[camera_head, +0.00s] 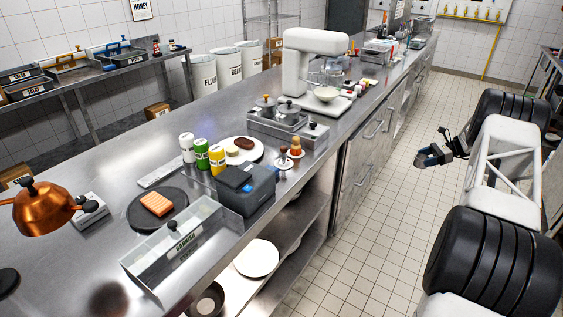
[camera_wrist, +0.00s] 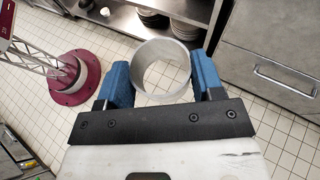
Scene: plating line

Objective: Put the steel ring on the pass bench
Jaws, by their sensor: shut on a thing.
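The steel ring (camera_wrist: 138,80) is a short, open cylinder, and it sits between the blue fingers of my gripper (camera_wrist: 162,76) in the wrist view. My gripper is shut on it, with tiled floor showing through its opening. In the head view my gripper (camera_head: 437,155) is over the floor aisle at the right, apart from the bench; the ring is hard to make out there. The pass bench, which I take to be the long steel bench (camera_head: 112,190), runs from the lower left to the back.
On the bench stand a heat lamp (camera_head: 42,208), a black round board (camera_head: 140,212), a clear-walled garnish bin (camera_head: 180,248), a dark box (camera_head: 246,190), shaker bottles (camera_head: 202,155), a plate (camera_head: 256,152) and a white mixer (camera_head: 312,55). Bare steel shows between them. Plates (camera_wrist: 150,16) lie on the lower shelf.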

